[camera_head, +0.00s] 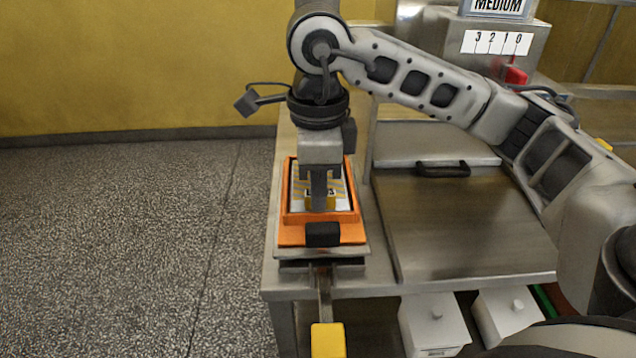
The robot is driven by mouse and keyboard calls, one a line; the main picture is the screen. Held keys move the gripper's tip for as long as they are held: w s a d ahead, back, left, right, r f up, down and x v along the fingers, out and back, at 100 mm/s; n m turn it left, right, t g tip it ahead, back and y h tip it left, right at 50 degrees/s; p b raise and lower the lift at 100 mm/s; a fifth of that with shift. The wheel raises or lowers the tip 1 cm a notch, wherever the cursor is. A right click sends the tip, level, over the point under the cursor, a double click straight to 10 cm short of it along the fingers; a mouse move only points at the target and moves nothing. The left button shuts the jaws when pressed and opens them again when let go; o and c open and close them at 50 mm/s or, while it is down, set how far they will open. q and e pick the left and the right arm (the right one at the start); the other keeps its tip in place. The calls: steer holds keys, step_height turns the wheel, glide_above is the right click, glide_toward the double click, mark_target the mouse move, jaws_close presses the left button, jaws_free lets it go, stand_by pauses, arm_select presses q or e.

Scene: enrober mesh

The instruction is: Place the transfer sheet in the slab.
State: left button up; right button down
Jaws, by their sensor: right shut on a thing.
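My right gripper (320,205) points straight down over an orange tray-like frame (292,236) at the left end of the steel table. It is shut on a yellow piece (331,203), seemingly a tab of the white and yellow striped sheet (343,189) inside the orange frame. The sheet looks like the transfer sheet. The fingers cover part of it and of its dark lettering. I cannot tell whether it rests on the bottom or is slightly above it. No thing is clearly recognisable as the slab. My left gripper is not in view.
The steel table (470,235) has a flat lid with a black handle (442,168) at its back. A machine with a 3-2-1-0 scale and red lever (516,76) stands back right. White lidded bins (433,322) sit below. A yellow-ended lever (328,340) juts out in front.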

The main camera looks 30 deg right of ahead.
steer(key=c, duration=1.4)
jaws_free()
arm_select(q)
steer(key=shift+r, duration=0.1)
arm_select(e)
steer(key=shift+r, duration=0.1)
steer(key=shift+r+p, duration=0.3)
steer(key=shift+p, duration=0.1)
arm_select(q)
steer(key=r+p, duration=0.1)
steer(key=p, duration=0.1)
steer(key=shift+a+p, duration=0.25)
steer(key=shift+p, duration=0.15)
arm_select(e)
step_height(320, 180, up, 12)
steer(key=shift+f, duration=0.2)
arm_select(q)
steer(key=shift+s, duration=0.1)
